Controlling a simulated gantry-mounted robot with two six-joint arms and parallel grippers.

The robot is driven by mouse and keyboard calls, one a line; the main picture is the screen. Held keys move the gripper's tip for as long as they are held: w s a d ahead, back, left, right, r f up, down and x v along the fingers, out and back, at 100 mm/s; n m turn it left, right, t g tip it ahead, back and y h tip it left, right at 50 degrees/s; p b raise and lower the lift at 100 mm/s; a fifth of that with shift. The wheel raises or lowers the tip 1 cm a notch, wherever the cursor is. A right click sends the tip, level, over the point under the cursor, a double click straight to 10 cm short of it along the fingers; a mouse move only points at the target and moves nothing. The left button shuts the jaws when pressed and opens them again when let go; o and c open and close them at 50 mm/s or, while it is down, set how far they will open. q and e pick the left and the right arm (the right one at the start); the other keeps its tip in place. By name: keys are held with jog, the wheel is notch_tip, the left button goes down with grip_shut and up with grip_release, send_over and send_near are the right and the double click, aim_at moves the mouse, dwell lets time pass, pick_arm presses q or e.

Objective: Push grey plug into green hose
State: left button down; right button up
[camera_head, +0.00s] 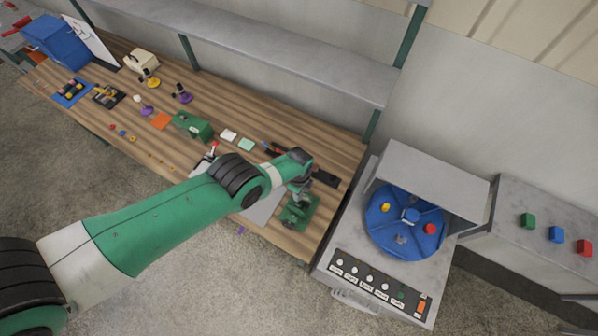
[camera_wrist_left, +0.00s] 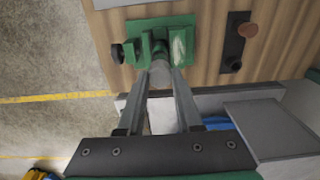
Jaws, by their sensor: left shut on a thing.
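My left gripper (camera_head: 298,188) reaches over the right end of the wooden workbench, above a green vise-like fixture (camera_head: 300,212). In the left wrist view, the fingers (camera_wrist_left: 162,76) are shut on a small grey cylindrical piece, apparently the grey plug (camera_wrist_left: 160,77). The held piece points at the green fixture (camera_wrist_left: 147,48), which has a black knob on its left side. The piece overlaps the fixture's edge in this view; I cannot tell whether they touch. No green hose can be clearly made out; the fixture's middle is partly hidden. My right gripper is not in view.
A dark plate with a brown knob (camera_wrist_left: 248,30) lies beside the fixture. A grey machine with a blue disc (camera_head: 377,215) stands right of the bench. A shelf (camera_head: 270,55) runs above the bench's back.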

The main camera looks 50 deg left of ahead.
pick_arm(q)
jog(key=shift+f, duration=0.1)
jog(key=shift+f+b, duration=0.35)
jog(key=shift+b, duration=0.1)
jog(key=shift+f+b, duration=1.35)
jog(key=c, duration=0.5)
grip_release()
jog(key=shift+r, duration=0.1)
notch_tip(320, 180, up, 8)
jog(key=p, duration=0.7)
jog(key=shift+f+p, duration=0.25)
jog(key=shift+p, duration=0.1)
jog(key=shift+f, duration=0.1)
jog(key=shift+d, duration=0.1)
